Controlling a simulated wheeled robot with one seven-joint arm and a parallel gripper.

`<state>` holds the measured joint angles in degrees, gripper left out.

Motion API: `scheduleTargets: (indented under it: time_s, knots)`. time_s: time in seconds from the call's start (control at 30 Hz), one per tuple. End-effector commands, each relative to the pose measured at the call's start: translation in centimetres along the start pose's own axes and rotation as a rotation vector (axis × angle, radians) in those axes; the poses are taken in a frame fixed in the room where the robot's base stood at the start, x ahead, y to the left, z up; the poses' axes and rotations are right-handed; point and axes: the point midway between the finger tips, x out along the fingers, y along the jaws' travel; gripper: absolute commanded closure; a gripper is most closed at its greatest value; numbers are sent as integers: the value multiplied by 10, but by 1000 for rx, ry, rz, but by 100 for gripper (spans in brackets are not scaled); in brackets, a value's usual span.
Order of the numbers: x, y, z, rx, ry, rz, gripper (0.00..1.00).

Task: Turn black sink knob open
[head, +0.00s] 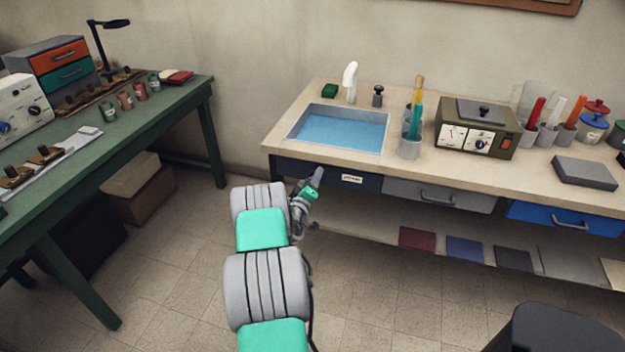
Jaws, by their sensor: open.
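The black sink knob (378,92) stands upright on the beige counter, just behind the right back corner of the sink (337,128). The sink's inside is blue. A white faucet (350,80) rises behind the sink, left of the knob. My gripper (316,177) is in front of the counter's front edge, below and left of the knob and well apart from it. It is open, and nothing shows between its fingers. It is small in view, and my arm hides part of it.
Cups with coloured handles (411,140) stand right of the sink, near the knob. A green-grey device (476,130) sits farther right. Drawers (440,194) line the counter's front. A green table (120,140) stands at left.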

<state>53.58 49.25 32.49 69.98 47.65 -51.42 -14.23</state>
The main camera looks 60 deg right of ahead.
Motion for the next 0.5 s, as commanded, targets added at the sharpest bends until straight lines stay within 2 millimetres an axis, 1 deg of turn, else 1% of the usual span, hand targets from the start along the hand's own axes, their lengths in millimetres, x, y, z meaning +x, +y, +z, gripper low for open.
scheduleTargets:
  time_s: [0.07, 0.5]
  knots:
    - [0, 0, 0, 0, 0, 0, 43]
    - [0, 0, 0, 1, 0, -1, 78]
